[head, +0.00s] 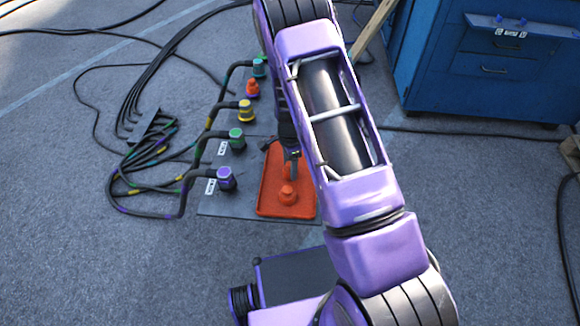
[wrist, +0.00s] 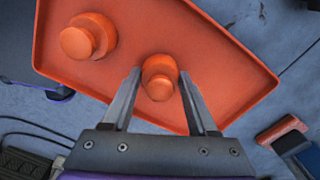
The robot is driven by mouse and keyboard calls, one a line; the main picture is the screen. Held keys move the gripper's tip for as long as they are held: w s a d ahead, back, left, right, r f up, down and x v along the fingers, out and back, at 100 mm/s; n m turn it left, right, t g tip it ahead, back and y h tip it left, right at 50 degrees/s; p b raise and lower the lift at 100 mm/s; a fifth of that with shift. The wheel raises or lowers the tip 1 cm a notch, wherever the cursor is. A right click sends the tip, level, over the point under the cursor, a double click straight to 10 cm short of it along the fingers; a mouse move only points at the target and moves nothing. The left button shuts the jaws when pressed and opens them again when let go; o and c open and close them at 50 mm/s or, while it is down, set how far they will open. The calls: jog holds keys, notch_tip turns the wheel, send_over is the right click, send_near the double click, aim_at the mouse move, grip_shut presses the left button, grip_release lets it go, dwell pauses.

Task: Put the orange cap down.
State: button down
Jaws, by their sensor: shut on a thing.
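My gripper (wrist: 159,75) is shut on an orange cap (wrist: 159,80), which sits between the two fingertips over the orange tray (wrist: 215,95). In the head view my gripper (head: 291,157) is over the far part of the tray (head: 270,190), partly hidden by my arm. A second orange cap (wrist: 88,37) stands in the tray, apart from the fingers; it also shows in the head view (head: 288,195) near the tray's near end. I cannot tell whether the held cap touches the tray floor.
A row of coloured connectors with cables stands left of the tray, among them a purple one (head: 225,178), a green one (head: 237,139) and a yellow one (head: 246,110). An orange piece (head: 252,89) stands farther back. A blue cabinet (head: 430,60) is at the back right.

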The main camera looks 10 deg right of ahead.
jog(key=shift+c, duration=0.9)
grip_release()
jog(key=shift+f, duration=0.1)
notch_tip(320, 180, up, 12)
jog(key=p, duration=0.1)
jog(key=shift+r+p, duration=0.2)
jog(key=shift+p, duration=0.15)
